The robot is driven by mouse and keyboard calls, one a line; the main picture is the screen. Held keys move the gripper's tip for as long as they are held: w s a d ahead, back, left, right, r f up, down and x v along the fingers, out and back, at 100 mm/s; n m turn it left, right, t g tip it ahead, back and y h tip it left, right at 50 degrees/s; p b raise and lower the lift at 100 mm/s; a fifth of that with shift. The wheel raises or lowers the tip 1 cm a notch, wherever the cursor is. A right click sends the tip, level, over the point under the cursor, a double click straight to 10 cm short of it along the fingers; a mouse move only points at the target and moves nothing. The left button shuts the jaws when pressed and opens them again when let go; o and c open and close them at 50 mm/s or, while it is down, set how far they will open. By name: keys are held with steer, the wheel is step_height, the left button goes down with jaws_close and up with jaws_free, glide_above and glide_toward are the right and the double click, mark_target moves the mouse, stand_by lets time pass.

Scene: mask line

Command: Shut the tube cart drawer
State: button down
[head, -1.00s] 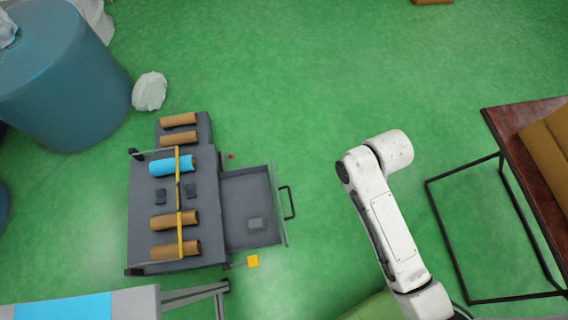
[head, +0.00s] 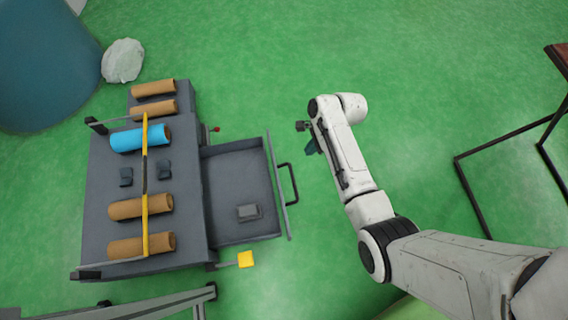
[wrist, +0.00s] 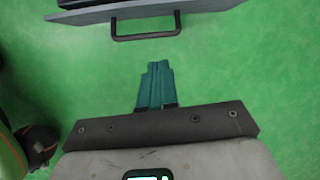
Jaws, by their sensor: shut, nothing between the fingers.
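The grey tube cart (head: 100,190) stands left of centre in the head view, with brown tubes and one blue tube on top. Its drawer (head: 225,170) is pulled out to the right, with a small grey block (head: 248,212) inside. The drawer has a black bar handle (head: 291,184) on its front; the handle also shows at the top of the wrist view (wrist: 146,36). My gripper (wrist: 158,66) has teal fingers, shut and empty, pointing at the handle with green floor between. In the head view my gripper (head: 310,148) is partly hidden by my arm, right of the drawer and apart from it.
A blue-grey barrel (head: 40,70) and a crumpled white bag (head: 122,61) are at the upper left. A dark-framed table (head: 470,185) is at the right. Green floor is clear around the drawer front.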

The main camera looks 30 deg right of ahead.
steer(key=w+a+f+m+b, duration=0.1)
steer(key=w+a+f+b, duration=0.2)
steer(key=a+f+b, duration=0.4)
steer(key=shift+d+b+x, duration=0.35)
steer(key=shift+b+x, duration=0.45)
steer(key=shift+x, duration=1.45)
steer(key=shift+f, duration=0.15)
